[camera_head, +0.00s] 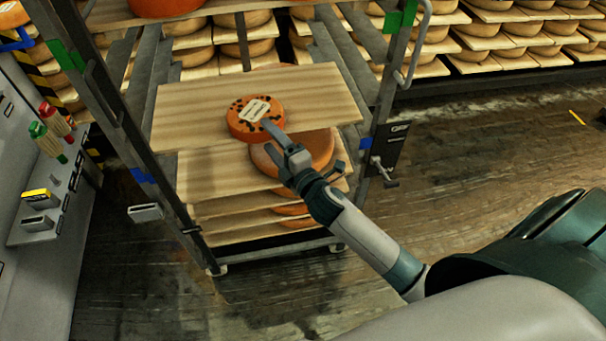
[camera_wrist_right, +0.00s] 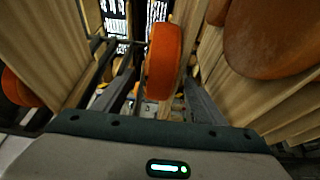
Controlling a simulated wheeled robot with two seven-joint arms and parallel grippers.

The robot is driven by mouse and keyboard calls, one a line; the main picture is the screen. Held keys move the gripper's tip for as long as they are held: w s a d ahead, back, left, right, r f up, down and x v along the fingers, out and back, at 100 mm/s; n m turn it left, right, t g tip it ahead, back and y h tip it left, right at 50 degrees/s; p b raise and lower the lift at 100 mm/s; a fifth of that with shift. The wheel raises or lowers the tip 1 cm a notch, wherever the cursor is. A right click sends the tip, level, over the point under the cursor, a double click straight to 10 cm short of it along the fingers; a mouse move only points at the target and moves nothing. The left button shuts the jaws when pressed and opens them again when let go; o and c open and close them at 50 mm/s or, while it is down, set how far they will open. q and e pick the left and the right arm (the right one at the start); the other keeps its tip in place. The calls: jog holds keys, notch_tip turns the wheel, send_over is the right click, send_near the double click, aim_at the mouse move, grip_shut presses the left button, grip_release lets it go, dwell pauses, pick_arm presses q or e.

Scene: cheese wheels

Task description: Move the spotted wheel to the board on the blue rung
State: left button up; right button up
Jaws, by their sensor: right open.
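The spotted wheel (camera_head: 243,129), orange with dark spots and a pale label, lies flat on a wooden board (camera_head: 190,105) in the rack. My right gripper (camera_head: 271,137) is at its near right edge, one finger close to the wheel's top. In the right wrist view the wheel (camera_wrist_right: 163,62) shows edge-on between the two open fingers (camera_wrist_right: 160,98); I cannot tell whether they touch it. Blue marks (camera_head: 143,175) sit on the rack posts, near a lower board (camera_head: 205,180) that bears a plain orange wheel (camera_head: 318,150). My left gripper is not in view.
Green marks (camera_head: 66,56) sit higher on the posts. More boards with wheels are stacked below. A grey panel (camera_head: 30,190) with brushes (camera_head: 45,140) stands at the left. Shelves of cheese (camera_head: 500,45) line the back; the floor (camera_head: 470,140) at right is clear.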

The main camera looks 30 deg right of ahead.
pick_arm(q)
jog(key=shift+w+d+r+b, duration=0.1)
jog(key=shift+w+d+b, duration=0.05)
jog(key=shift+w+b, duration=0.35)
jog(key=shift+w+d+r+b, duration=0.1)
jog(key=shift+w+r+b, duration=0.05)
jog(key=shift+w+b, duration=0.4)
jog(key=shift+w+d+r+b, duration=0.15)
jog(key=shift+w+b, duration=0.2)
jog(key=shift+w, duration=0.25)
pick_arm(e)
jog(key=s+d, duration=0.2)
jog(key=s, duration=1.3)
jog(key=shift+s, duration=0.2)
notch_tip(320, 180, down, 28)
jog(key=s+a+m+g+h, duration=0.1)
jog(key=s+m+g, duration=0.2)
jog(key=m+g, duration=0.35)
jog(key=s+a+f+m+g, duration=0.2)
jog(key=s+f+m, duration=0.3)
jog(key=s+f, duration=0.3)
jog(key=s+a+f+m+g, duration=0.2)
jog(key=s+f+m, duration=0.3)
jog(key=f, duration=1)
jog(key=s+a, duration=0.1)
jog(key=s, duration=0.2)
jog(key=shift+a+f, duration=0.3)
jog(key=shift+f, duration=0.1)
jog(key=shift+m+g, duration=0.25)
